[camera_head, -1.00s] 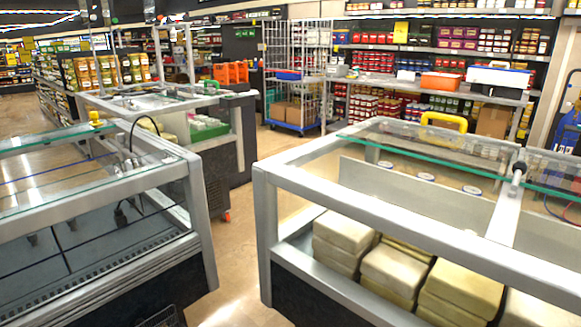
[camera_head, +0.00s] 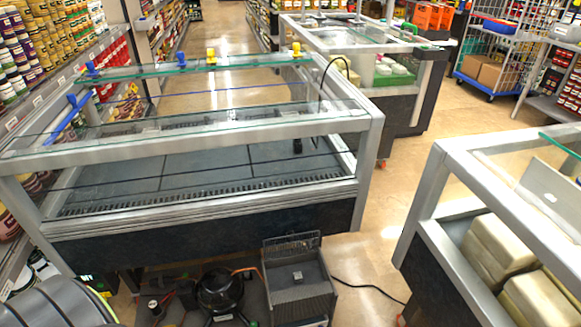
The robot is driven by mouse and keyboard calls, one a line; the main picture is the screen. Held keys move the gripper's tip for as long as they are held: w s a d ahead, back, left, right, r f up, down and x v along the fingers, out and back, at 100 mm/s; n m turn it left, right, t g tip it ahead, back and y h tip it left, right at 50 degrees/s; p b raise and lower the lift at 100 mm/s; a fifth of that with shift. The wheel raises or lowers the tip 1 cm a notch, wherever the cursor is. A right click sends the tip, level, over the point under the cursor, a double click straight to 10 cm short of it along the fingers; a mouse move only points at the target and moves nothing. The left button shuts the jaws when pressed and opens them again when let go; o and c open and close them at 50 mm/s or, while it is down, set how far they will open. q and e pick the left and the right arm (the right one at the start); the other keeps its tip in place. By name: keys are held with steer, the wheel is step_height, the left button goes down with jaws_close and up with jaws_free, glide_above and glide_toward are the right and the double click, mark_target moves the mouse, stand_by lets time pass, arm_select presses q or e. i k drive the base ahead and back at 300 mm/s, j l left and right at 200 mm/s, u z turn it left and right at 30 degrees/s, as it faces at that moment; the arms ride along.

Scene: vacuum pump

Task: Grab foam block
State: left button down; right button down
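Pale beige blocks (camera_head: 494,247) sit stacked inside the display case at the right edge. They look block-like, but I cannot tell if one is the foam block. A small grey piece (camera_head: 297,277) lies on a dark grey unit on the floor at bottom centre; its material is too small to tell. Neither of my grippers shows in the head view.
An empty glass-topped display case (camera_head: 210,180) fills the left and middle. A dark grey ribbed unit (camera_head: 298,300) and a black round machine (camera_head: 220,290) stand in front of it. A black cable (camera_head: 365,287) lies on the floor. Open floor (camera_head: 385,240) lies between the cases.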

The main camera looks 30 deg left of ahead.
mark_target(297, 276)
steer(key=u, duration=1.15)
